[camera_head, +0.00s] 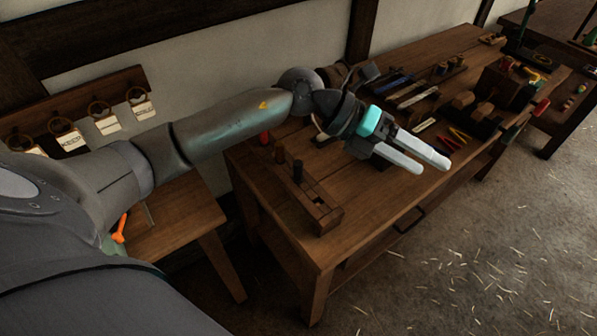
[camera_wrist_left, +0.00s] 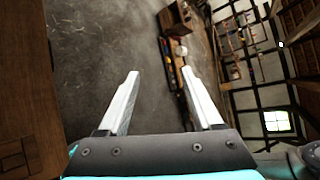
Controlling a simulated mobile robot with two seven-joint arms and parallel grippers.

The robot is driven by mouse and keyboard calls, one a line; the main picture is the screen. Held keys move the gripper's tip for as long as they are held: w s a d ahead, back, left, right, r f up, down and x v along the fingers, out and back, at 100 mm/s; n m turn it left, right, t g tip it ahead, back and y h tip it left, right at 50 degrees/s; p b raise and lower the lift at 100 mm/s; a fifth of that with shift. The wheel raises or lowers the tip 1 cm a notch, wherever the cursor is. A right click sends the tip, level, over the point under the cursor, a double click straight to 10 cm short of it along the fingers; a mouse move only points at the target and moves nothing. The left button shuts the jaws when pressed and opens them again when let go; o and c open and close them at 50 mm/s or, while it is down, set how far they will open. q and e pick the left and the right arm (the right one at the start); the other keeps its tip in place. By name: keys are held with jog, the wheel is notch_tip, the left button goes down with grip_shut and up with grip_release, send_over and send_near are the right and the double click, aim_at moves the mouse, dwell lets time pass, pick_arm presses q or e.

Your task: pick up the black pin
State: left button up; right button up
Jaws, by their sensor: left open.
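My left gripper (camera_head: 433,168) is open and empty above the bench, to the right of the rack and well apart from the black pin. Its two pale fingers also show spread in the left wrist view (camera_wrist_left: 160,75), with nothing between them. The black pin cannot be made out in the wrist view. My right gripper is in neither view.
A lower table (camera_head: 180,225) with an orange object (camera_head: 119,230) stands at left. Rope coils hang on a wall board (camera_head: 75,100). The floor in front is open.

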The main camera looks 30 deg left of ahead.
pick_arm(q)
jog(key=w+a+f+g+y, duration=0.1)
jog(key=a+f+y, duration=0.1)
jog(key=a+y, duration=0.35)
jog(key=w+a+f+y, duration=0.1)
jog(key=a+f+y, duration=0.15)
jog(key=a, duration=0.55)
jog(key=g+y, duration=0.1)
jog(key=y, duration=0.4)
send_near(298, 162)
jog(key=f, duration=0.6)
jog(key=shift+w+a, duration=0.25)
jog(key=shift+a, duration=0.1)
jog(key=shift+w+d+f+p, duration=0.15)
jog(key=shift+f+p, duration=0.05)
jog(key=shift+f, duration=1.1)
jog(key=shift+w+d+f+p, duration=0.15)
jog(key=shift+f+p, duration=0.05)
jog(key=shift+f, duration=1.1)
jog(key=shift+c, duration=0.3)
grip_shut()
